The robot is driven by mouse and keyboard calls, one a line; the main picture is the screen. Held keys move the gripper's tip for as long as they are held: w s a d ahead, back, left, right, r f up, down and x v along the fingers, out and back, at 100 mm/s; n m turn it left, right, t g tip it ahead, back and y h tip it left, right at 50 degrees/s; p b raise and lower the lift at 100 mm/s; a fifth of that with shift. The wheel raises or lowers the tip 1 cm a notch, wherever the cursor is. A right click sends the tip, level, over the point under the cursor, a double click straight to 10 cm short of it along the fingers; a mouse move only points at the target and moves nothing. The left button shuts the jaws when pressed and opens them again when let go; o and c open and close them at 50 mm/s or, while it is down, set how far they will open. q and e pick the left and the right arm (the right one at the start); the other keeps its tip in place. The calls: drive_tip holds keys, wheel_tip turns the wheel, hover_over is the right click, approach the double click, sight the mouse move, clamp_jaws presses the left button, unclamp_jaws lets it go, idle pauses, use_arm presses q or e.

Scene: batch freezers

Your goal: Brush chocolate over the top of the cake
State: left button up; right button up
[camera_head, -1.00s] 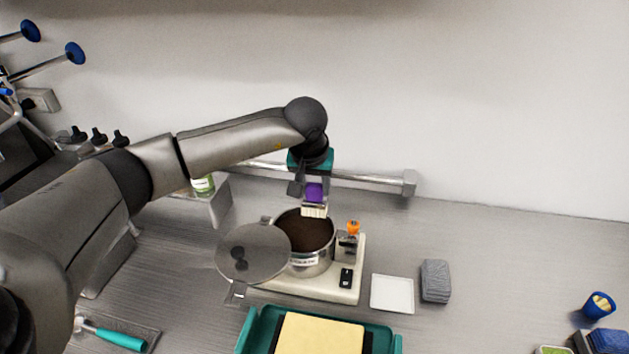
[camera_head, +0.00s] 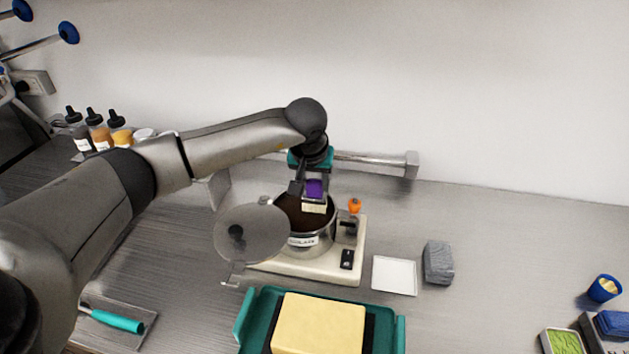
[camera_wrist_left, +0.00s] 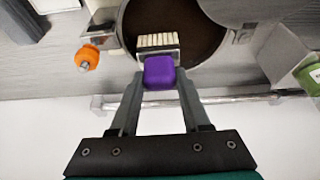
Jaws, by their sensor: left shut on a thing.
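My left gripper (camera_head: 313,180) is shut on the purple handle of a brush (camera_head: 314,189) and holds it over the metal pot (camera_head: 312,243) of dark chocolate. In the left wrist view, the brush (camera_wrist_left: 159,70) is between the fingers (camera_wrist_left: 158,84), its pale bristles over the dark chocolate (camera_wrist_left: 180,22). I cannot tell whether the bristle tips touch the chocolate. The pot's round lid (camera_head: 252,236) stands open to its left. The pale yellow cake (camera_head: 318,325) sits in a green tray (camera_head: 257,318) at the front. My right gripper is not in view.
A white square dish (camera_head: 394,276) and a grey block stack (camera_head: 438,262) stand right of the pot's cream base (camera_head: 330,272). A teal-handled spatula (camera_head: 117,320) lies front left. A wall rail (camera_head: 380,163) runs behind.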

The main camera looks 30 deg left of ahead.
use_arm(q)
drive_tip(key=shift+s+f+b, duration=0.1)
drive_tip(key=shift+f+b, duration=0.5)
drive_tip(key=shift+f, duration=0.05)
idle(1.9)
drive_tip(key=shift+r, duration=0.1)
drive_tip(key=shift+r+p, duration=2.2)
drive_tip(key=shift+r, duration=1.3)
drive_tip(key=shift+f, duration=0.1)
